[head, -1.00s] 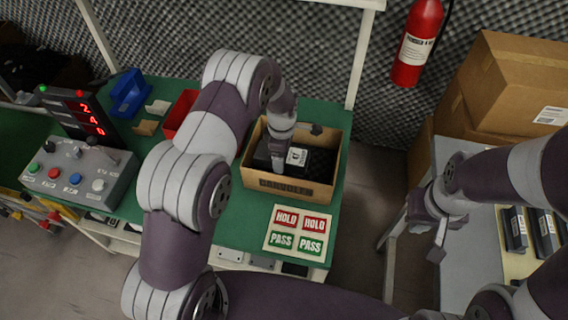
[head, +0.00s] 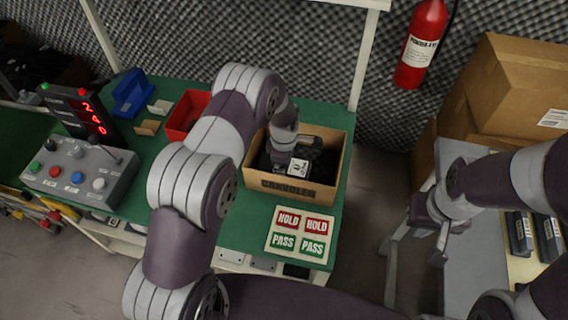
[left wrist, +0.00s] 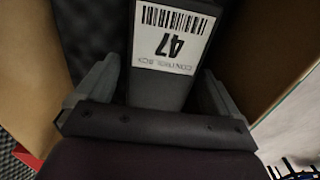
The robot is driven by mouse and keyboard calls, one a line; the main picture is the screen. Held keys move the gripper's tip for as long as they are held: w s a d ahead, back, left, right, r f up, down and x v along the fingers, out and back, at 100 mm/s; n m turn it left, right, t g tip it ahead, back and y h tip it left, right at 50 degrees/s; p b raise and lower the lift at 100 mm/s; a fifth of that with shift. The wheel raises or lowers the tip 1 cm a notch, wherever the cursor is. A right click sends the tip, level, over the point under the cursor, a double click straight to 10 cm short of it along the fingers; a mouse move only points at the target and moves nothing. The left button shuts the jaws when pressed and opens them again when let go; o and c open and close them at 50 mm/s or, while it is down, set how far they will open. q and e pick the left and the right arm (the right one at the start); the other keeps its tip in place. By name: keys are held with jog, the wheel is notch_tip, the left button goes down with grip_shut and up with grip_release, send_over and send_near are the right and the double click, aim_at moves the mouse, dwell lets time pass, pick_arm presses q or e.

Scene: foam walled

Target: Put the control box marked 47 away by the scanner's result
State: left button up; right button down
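The control box marked 47 (head: 299,168) is dark with a white label, inside the open cardboard carton (head: 290,191) on the green bench. My left gripper (head: 286,158) reaches down into the carton at this box. The carton's walls show on both sides. My right gripper (head: 438,250) hangs over the grey table at the right, apart from everything; its finger opening is unclear. A display (head: 85,115) shows red digits 2, 4, 0.
A card with HOLD and PASS squares (head: 300,235) lies in front of the carton. A red bin (head: 186,113), a blue bin (head: 131,93) and a button panel (head: 82,172) stand left. Dark boxes (head: 519,236) lie on the right table. A fire extinguisher (head: 423,45) hangs behind.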

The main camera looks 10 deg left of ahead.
pick_arm(q)
jog(key=shift+r, duration=0.15)
notch_tip(320, 180, up, 13)
jog(key=p, duration=0.1)
jog(key=s+a+r+m, duration=0.1)
jog(key=s+r+m, duration=0.1)
jog(key=s+m, duration=0.4)
jog(key=s+a+r+m+t, duration=0.1)
jog(key=s+a+r+m, duration=0.1)
jog(key=s+m, duration=0.4)
jog(key=s+a+r+m, duration=0.1)
jog(key=s+r+m, duration=0.3)
jog(key=s, duration=0.5)
jog(key=shift+s+a+r+m, duration=0.15)
jog(key=shift+a+r+m, duration=0.1)
jog(key=shift+m, duration=0.75)
notch_tip(320, 180, up, 7)
jog(key=p, duration=0.7)
jog(key=shift+r+p, duration=0.2)
jog(key=shift+p, duration=0.15)
